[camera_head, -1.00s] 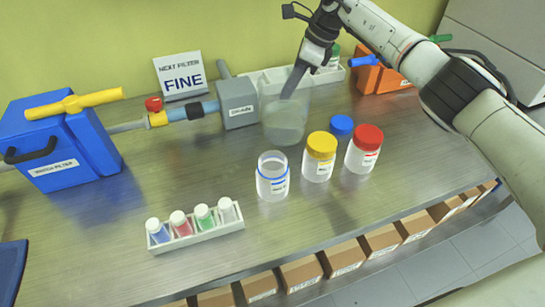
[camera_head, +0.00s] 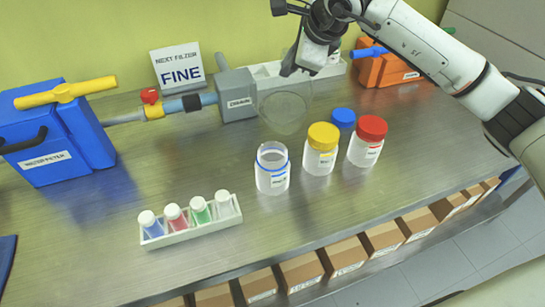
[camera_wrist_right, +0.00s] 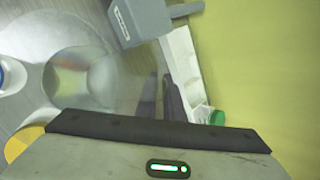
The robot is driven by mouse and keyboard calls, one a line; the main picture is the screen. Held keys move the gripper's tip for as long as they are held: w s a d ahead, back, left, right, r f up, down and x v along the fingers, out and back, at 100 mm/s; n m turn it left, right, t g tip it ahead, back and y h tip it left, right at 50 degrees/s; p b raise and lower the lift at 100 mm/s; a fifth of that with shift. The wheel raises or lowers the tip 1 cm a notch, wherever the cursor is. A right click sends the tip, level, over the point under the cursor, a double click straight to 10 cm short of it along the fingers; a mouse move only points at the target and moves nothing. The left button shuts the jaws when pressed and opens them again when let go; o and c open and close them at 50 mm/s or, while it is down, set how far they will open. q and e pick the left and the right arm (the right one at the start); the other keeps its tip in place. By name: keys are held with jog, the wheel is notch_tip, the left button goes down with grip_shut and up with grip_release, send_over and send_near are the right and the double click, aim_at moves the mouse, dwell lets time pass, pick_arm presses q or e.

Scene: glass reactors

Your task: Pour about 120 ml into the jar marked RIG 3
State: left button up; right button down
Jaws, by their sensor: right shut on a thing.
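An open clear jar (camera_head: 272,178) with a blue ring at its rim stands upright on the bench. Its small label is too blurred to read. My right gripper (camera_head: 296,66) is shut on a clear beaker (camera_head: 284,112), above and behind the open jar. The beaker looks tipped toward the jar, but its exact tilt and the liquid level are hard to tell. No stream of liquid shows. The beaker also shows, see-through, in the right wrist view (camera_wrist_right: 85,75). A yellow-lidded jar (camera_head: 321,158) and a red-lidded jar (camera_head: 366,148) stand to the right. My left gripper is out of view.
A white rack (camera_head: 192,233) of small capped vials lies front left. A blue filter housing (camera_head: 60,150), a grey block (camera_head: 237,97), a FINE sign (camera_head: 180,68) and an orange unit (camera_head: 385,70) line the back.

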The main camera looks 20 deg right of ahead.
aim_at(288, 49)
jog(key=shift+s+a+r+t+b, duration=0.25)
jog(key=shift+s+r+t+b, duration=0.1)
jog(key=shift+t+b, duration=0.15)
jog(key=shift+s+r, duration=0.15)
jog(key=shift+r, duration=0.5)
jog(key=shift+s+a+r+n+t+h, duration=0.1)
jog(key=shift+r+t+h, duration=0.1)
jog(key=shift+r, duration=0.25)
jog(key=shift+s+a+r+n+t+h, duration=0.1)
jog(key=shift+s+r+t, duration=0.1)
jog(key=shift+r, duration=0.25)
jog(key=shift+s+r+n+t+h, duration=0.1)
jog(key=shift+r+t, duration=0.1)
jog(key=shift+r, duration=0.25)
jog(key=shift+s+r, duration=0.1)
jog(key=shift+r, duration=0.05)
jog(key=shift+s+a+r+t+h+b, duration=0.3)
jog(key=shift+s+r+t+b, duration=0.15)
jog(key=shift+t+b, duration=0.3)
jog(key=shift+s+a+r+n+t, duration=0.15)
jog(key=shift+s+r+n+t, duration=0.1)
jog(key=shift+r+t, duration=0.2)
jog(key=shift+s+a+r+n+t, duration=0.15)
jog(key=shift+s+r+t, duration=0.15)
jog(key=shift+r, duration=0.25)
dwell(1.1)
